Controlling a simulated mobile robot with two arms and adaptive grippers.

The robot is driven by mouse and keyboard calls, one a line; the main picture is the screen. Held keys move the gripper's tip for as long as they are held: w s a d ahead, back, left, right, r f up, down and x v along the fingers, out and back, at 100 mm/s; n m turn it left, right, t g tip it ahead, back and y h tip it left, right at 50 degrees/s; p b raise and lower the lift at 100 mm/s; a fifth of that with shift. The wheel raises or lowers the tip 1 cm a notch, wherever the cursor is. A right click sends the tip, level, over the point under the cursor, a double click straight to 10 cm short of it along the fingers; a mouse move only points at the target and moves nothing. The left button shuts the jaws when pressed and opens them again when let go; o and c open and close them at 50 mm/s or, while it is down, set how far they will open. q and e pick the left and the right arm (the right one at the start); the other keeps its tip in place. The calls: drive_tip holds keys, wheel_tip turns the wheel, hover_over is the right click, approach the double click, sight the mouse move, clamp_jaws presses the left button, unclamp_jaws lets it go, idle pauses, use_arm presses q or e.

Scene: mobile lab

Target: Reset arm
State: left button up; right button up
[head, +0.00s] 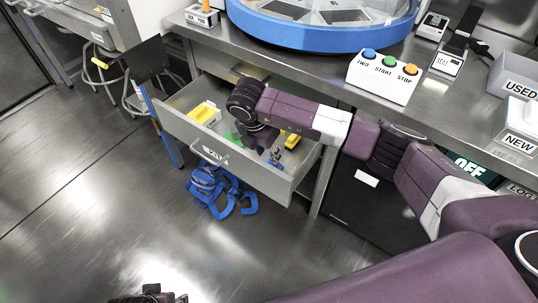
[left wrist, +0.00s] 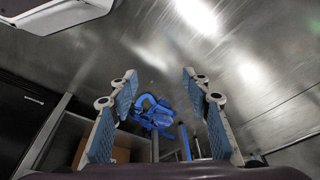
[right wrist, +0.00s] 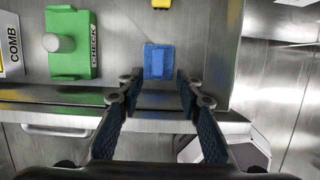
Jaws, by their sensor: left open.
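My right gripper (right wrist: 158,82) is open above the front of the drawer (head: 222,159) labelled "KIT". In the right wrist view its fingertips are apart, with a small blue block (right wrist: 158,62) just beyond them. I cannot tell whether they touch it. In the head view my right arm reaches across the drawer and its gripper (head: 258,146) is partly hidden by the wrist. My left gripper (left wrist: 159,74) is open and empty, with floor beyond its tips. In the head view only a small part of my left gripper (head: 150,296) shows at the bottom edge.
The drawer also holds a yellow box (head: 205,113) and a green "CHECK" piece (right wrist: 72,46). Blue straps (head: 215,187) lie on the floor below. The bench above carries a blue-rimmed round machine (head: 310,40) and a button box (head: 385,77).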

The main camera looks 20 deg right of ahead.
drive_tip(key=shift+r, duration=0.25)
idle(0.3)
